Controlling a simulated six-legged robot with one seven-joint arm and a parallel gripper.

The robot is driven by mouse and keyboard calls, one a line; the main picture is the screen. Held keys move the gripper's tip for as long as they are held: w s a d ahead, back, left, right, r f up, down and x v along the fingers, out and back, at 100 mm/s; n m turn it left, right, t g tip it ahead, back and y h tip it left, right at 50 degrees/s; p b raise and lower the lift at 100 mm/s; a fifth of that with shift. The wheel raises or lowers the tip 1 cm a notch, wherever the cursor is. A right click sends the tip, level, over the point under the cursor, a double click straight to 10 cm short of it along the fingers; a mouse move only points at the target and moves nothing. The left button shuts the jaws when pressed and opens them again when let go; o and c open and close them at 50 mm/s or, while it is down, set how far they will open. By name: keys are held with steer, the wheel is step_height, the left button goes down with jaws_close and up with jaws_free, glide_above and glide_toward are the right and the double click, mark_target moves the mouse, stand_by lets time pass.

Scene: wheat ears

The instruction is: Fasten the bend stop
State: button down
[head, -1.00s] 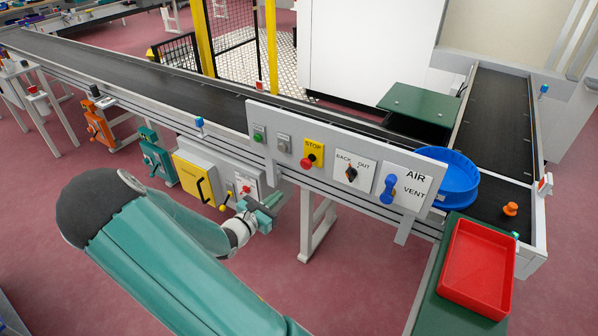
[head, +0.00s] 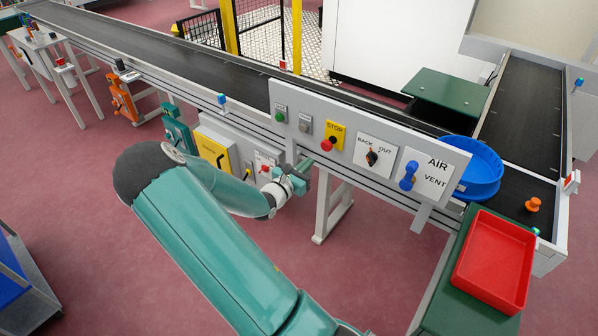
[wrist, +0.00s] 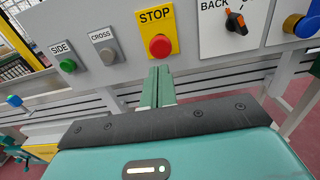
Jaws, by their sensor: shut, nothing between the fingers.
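My gripper (head: 304,180) is shut and empty, just below the control panel (head: 290,97) on the conveyor's front. In the wrist view its two green fingers (wrist: 158,88) lie together, pointing at the panel below the red STOP button (wrist: 160,46). I cannot tell whether they touch anything. The red button also shows in the head view (head: 327,145), on a yellow STOP plate. An orange knob-like piece (head: 533,204) stands on the dark belt at the conveyor's right bend. Which part is the bend stop is not marked in the frames.
The panel also carries a green SIDE button (wrist: 67,66), a grey CROSS button (wrist: 108,57), a BACK/OUT switch (head: 372,157) and a blue AIR/VENT lever (head: 408,176). A blue round bin (head: 471,172) and red tray (head: 494,262) are at right. Open floor lies in front.

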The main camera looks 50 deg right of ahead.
mark_target(325, 148)
steer(key=d, duration=0.7)
steer(key=shift+w+d, duration=0.1)
steer(key=shift+w, duration=0.25)
